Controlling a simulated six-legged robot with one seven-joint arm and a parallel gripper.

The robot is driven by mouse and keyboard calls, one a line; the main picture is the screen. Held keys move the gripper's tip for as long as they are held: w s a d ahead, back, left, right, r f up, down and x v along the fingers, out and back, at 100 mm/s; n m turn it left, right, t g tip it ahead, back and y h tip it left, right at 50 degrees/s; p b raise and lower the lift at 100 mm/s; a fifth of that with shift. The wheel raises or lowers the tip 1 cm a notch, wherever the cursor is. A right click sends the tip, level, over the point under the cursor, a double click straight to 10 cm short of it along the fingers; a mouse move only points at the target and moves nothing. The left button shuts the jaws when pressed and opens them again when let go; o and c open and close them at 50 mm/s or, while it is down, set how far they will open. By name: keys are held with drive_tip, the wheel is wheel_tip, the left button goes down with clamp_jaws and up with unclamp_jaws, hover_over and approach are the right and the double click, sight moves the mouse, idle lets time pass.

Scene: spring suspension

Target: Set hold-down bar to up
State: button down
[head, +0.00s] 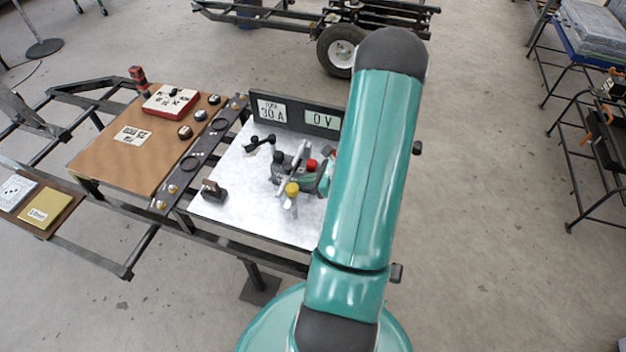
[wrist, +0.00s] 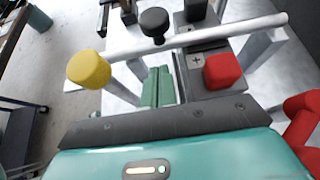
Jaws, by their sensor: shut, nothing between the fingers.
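The hold-down bar appears to be the pale silver rod (wrist: 200,38) crossing the upper part of the wrist view, with a yellow knob (wrist: 88,69) at its left end. In the head view the rod (head: 297,162) runs above the white board, and the yellow knob (head: 292,189) is at its near end. My gripper (wrist: 158,88) is shut and empty, its green fingertips just below the rod in the wrist picture. I cannot tell whether they touch it. My arm hides the right of the fixture in the head view.
A red block (wrist: 222,71) sits on a dark block marked plus, close right of my fingers. A black knob (wrist: 154,22) stands beyond the rod. A sign panel (head: 296,116) edges the board's back. A brown panel (head: 120,150) lies left.

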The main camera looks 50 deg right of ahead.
drive_tip(key=shift+x, duration=1.8)
drive_tip(key=shift+r, duration=0.2)
